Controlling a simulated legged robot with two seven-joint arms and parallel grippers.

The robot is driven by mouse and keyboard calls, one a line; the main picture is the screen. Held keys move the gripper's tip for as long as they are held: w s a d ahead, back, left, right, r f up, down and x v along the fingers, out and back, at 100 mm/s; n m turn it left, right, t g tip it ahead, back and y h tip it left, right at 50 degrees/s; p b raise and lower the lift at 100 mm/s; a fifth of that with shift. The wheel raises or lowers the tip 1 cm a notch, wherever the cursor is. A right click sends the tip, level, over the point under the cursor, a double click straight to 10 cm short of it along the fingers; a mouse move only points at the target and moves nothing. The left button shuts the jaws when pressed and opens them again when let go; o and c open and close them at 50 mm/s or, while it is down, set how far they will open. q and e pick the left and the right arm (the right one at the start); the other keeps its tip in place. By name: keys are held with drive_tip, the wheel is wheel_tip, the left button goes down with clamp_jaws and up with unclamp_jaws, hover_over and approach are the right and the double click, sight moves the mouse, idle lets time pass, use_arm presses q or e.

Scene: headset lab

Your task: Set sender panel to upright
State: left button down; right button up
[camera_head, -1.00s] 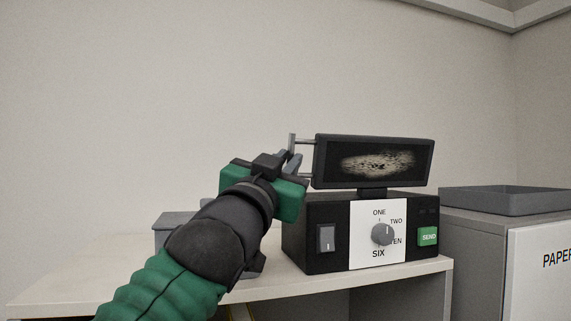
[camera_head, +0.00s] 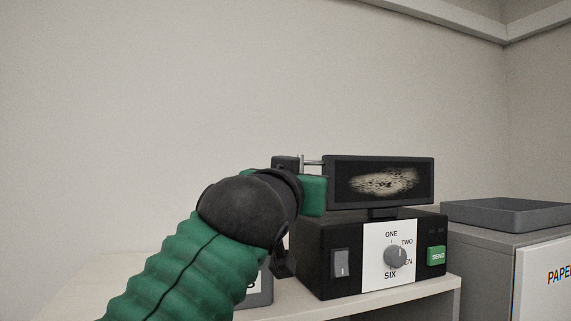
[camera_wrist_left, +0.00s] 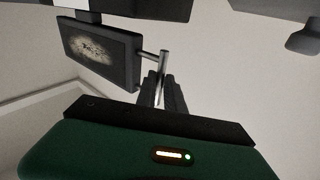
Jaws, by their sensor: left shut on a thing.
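The sender panel (camera_head: 380,182) is a dark-framed screen with a speckled pale patch. It stands on a short neck above the black sender box (camera_head: 315,255), and its face looks close to vertical. A thin metal handle (camera_head: 313,163) sticks out from its left side. My left gripper (camera_wrist_left: 160,92) is shut on the handle, whose metal bar (camera_wrist_left: 163,65) shows between the fingers in the left wrist view. In the head view the green gripper body and wrist partly hide the fingers. My right gripper is in neither view.
The sender box carries a rocker switch (camera_head: 340,263), a dial (camera_head: 395,256) and a green SEND button (camera_head: 436,256). It stands on a pale shelf (camera_head: 400,294). A grey tray (camera_head: 505,213) sits on a cabinet at the right. My arm partly hides a grey object (camera_head: 262,291).

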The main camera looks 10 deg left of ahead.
use_arm(q)
drive_tip(key=g+p, duration=0.1)
drive_tip(key=n+p, duration=0.1)
drive_tip(key=p, duration=0.1)
drive_tip(key=shift+w+r+g, duration=0.1)
drive_tip(key=shift+w+g, duration=0.2)
drive_tip(key=shift+g, duration=0.1)
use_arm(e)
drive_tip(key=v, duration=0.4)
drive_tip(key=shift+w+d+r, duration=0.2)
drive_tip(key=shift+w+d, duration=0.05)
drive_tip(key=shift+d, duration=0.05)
